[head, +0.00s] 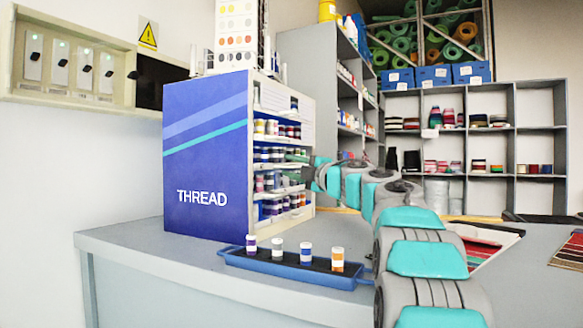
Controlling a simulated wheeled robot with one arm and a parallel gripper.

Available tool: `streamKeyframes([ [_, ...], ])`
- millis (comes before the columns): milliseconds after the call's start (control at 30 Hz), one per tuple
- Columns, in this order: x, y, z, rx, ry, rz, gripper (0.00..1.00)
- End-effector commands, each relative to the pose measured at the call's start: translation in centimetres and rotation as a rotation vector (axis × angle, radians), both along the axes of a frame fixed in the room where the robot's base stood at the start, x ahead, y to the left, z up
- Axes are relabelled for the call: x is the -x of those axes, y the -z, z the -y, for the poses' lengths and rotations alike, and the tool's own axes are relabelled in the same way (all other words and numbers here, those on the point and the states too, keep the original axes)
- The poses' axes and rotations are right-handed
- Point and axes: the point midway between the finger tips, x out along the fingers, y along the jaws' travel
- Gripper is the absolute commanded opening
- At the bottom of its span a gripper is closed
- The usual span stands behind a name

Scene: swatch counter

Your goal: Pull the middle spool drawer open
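The thread cabinet (205,150) stands on the counter, its blue side with the word THREAD facing me. Its open front faces right and shows several stacked rows of spools, seen at a steep angle. The middle spool drawer (268,167) is among these rows, and part of its front is hidden behind my gripper. My gripper (296,166) is at the cabinet's front, at about mid-height. Its fingers are small and dark here. I cannot tell whether they touch the drawer or are open or shut.
A blue tray (232,259) with several upright spools lies on the counter (150,245) before the cabinet. My arm reaches in from the lower right over the counter. A colour chart (237,35) stands on the cabinet. Swatch cards (480,247) lie at right. Grey shelves (490,100) stand behind.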

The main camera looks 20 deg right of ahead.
Motion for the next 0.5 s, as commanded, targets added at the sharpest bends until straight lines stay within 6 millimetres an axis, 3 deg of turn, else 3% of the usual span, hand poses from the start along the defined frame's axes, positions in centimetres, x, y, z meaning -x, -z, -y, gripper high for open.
streamKeyframes([
  [33, 0.01, 0.0, 0.01, 0.0, 0.0, 0.0, 0.34],
  [333, 0.0, 0.03, 0.02, 0.0, 0.0, 0.0, 0.01],
  [500, 0.0, 0.05, 0.02, 0.0, 0.0, -0.001, 0.0],
])
